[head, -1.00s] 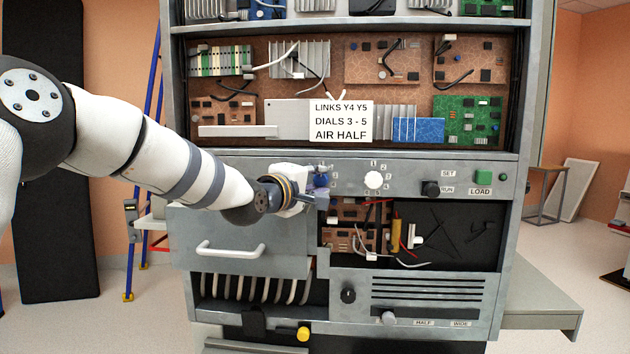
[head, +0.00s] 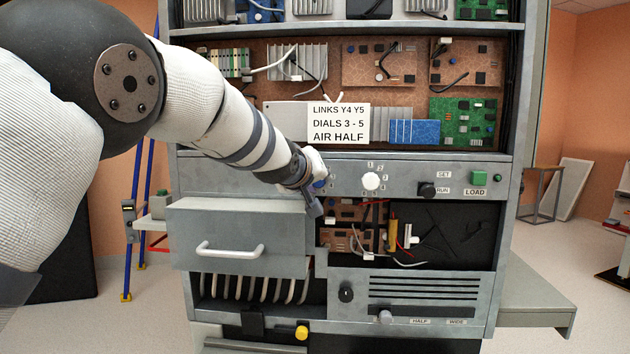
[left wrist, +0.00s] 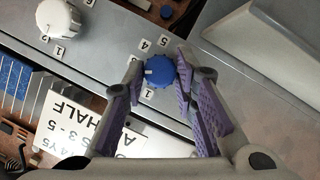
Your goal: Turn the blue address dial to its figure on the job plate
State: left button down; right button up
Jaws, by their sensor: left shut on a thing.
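The blue address dial (left wrist: 160,72) is between the purple-padded fingers of my left gripper (left wrist: 157,68), which is shut on it. In the left wrist view a white mark shows on the dial's left side, with figures 4 and 5 above it and 1 below. In the head view the left gripper (head: 318,190) covers most of the blue dial (head: 320,183). The job plate (head: 338,123) reads LINKS Y4 Y5, DIALS 3 - 5, AIR HALF. It also shows upside down in the left wrist view (left wrist: 75,120). My right gripper is in neither view.
A white dial (head: 371,181) stands right of the blue one. Farther right are a black SET/RUN knob (head: 427,189) and a green LOAD button (head: 479,178). A drawer (head: 240,235) juts out below left. Circuit boards fill the bay above.

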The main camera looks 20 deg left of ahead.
pick_arm(q)
jog(key=shift+d+r+m+y, duration=0.15)
jog(key=shift+m+y, duration=0.55)
jog(key=shift+m, duration=0.4)
jog(key=shift+g, duration=0.3)
jog(key=c, duration=1.3)
grip_release()
jog(key=v, duration=0.7)
jog(key=shift+s, duration=0.2)
